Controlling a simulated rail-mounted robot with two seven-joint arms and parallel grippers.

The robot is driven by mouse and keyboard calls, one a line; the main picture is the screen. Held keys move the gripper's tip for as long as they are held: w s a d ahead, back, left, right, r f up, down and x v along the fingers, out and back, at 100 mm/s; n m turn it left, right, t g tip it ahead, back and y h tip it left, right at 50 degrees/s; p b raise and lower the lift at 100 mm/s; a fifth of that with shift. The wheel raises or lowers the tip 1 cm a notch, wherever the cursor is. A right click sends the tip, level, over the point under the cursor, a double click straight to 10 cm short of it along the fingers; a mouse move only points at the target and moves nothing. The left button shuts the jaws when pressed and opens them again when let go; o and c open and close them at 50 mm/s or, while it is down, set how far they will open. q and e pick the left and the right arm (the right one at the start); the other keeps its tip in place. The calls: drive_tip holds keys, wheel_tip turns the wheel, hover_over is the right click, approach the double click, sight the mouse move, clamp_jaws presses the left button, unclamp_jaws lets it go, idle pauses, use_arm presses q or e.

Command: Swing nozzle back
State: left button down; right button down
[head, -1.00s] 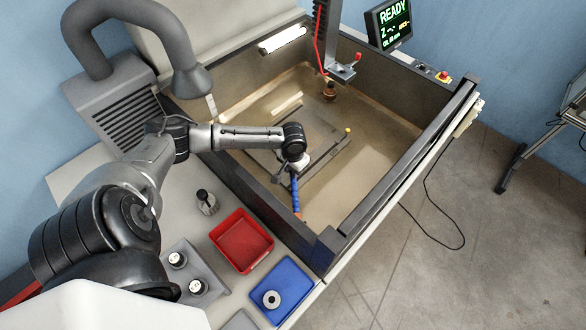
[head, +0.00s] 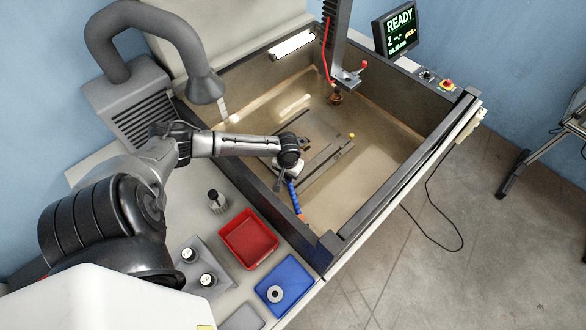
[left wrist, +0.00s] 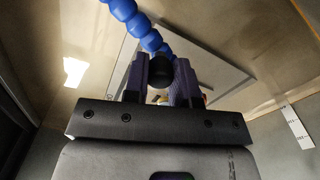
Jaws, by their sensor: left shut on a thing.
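The nozzle is a blue segmented hose (head: 294,198) with an orange end (head: 303,217) near the tank's front left wall. Its blue segments also show large in the left wrist view (left wrist: 139,23). My left gripper (head: 281,180) is at the upper end of the blue hose, just inside the tank's left wall. In the left wrist view its two purple-grey fingers (left wrist: 161,72) are shut on a dark round knob at the end of the nozzle. My wrist partly hides the grip in the head view. My right gripper is out of view.
The open tank (head: 395,195) holds a flat plate with dark rails (head: 326,160). An electrode head (head: 335,95) hangs over its far side. A red tray (head: 248,239), a blue tray (head: 284,286) with a ring, and a holder block (head: 197,268) stand on the left ledge.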

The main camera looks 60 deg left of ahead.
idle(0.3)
use_arm(q)
drive_tip(key=c, duration=0.9)
unclamp_jaws()
wheel_tip(320, 180, up, 14)
drive_tip(key=shift+f+b, duration=0.1)
drive_tip(key=shift+b, duration=0.3)
